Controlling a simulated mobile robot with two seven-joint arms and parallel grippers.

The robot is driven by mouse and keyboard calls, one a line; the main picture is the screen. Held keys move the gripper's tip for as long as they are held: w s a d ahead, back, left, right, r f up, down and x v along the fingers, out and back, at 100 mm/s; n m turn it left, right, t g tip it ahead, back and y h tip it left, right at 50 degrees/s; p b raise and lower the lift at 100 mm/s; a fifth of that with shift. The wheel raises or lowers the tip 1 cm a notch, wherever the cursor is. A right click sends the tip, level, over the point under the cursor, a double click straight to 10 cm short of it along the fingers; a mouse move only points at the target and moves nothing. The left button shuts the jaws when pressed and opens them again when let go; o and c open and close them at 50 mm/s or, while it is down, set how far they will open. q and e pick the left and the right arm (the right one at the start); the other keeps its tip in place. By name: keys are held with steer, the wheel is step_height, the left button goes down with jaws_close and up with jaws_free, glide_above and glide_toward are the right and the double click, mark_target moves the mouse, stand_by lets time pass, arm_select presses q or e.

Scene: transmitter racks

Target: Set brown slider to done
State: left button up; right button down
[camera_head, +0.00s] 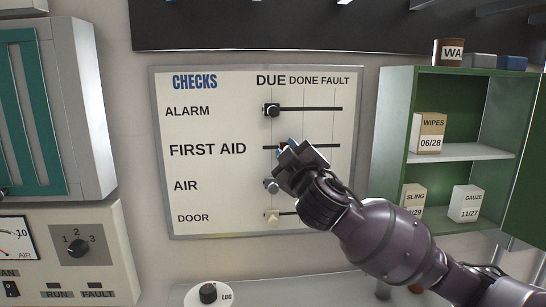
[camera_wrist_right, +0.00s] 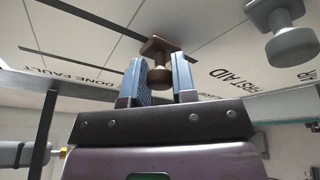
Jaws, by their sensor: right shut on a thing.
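The checks board (camera_head: 210,220) hangs on the wall, with columns DUE, DONE and FAULT. The brown slider (camera_wrist_right: 158,52) is in the right wrist view, between the two blue-padded fingers of my right gripper (camera_wrist_right: 158,83), which is shut on its knob. In the head view my right gripper (camera_head: 290,148) is at the FIRST AID row, between the DUE and DONE lines, and mostly hides the brown slider. The slider's exact place on its track is hard to tell. My left gripper is not in view.
A black slider (camera_head: 272,110) on ALARM, a grey slider (camera_head: 271,185) on AIR and a cream slider (camera_head: 272,216) on DOOR stand near the DUE line. A green cabinet (camera_head: 397,110) is at right. A control panel (camera_head: 110,265) is at lower left.

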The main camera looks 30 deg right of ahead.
mark_target(300, 142)
steer(key=d, duration=0.1)
steer(key=s+d, duration=0.1)
steer(key=d, duration=0.1)
steer(key=shift+s+d, duration=0.2)
steer(key=shift+s, duration=0.1)
steer(key=c, duration=0.9)
jaws_free()
steer(key=shift+f, duration=0.1)
